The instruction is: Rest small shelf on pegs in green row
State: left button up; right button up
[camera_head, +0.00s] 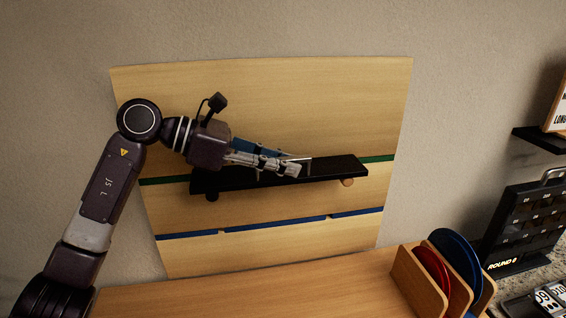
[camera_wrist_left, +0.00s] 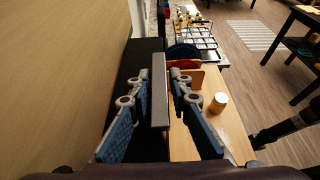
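The small shelf (camera_head: 325,168) is a long black board in front of the upright wooden panel, roughly parallel to the green row (camera_head: 377,159). A wooden peg (camera_head: 347,182) shows under its right part and a dark round end (camera_head: 212,196) under its left part. The head view does not settle whether the shelf bears on them. My left gripper (camera_head: 297,168) is over the shelf. In the left wrist view, its open fingers (camera_wrist_left: 159,76) stand on either side of a grey upright part (camera_wrist_left: 159,108) of the shelf, with gaps beside it. My right gripper is not visible.
Below the green row, the panel (camera_head: 260,85) has a blue row (camera_head: 290,223). A wooden table (camera_head: 250,290) stands below. A wooden rack (camera_head: 408,283) with red and blue plates is at its right. A black case (camera_head: 525,215) stands farther right.

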pick_arm(q)
jog(key=shift+s, duration=0.15)
jog(key=shift+s+d+b, duration=0.1)
jog(key=shift+s+b, duration=0.2)
jog(key=shift+s, duration=0.05)
jog(key=shift+s, duration=0.1)
jog(key=shift+s+d+b, duration=0.2)
jog(key=shift+s+b, duration=0.2)
jog(key=shift+s, duration=0.35)
jog(key=shift+s, duration=0.25)
jog(key=shift+s+d+b, duration=0.2)
jog(key=shift+s+b, duration=0.25)
jog(key=shift+s, duration=0.35)
jog(key=shift+s+d+b, duration=0.15)
jog(key=shift+s+b, duration=0.25)
jog(key=shift+s, duration=0.4)
jog(key=shift+s, duration=0.2)
jog(key=o, duration=0.6)
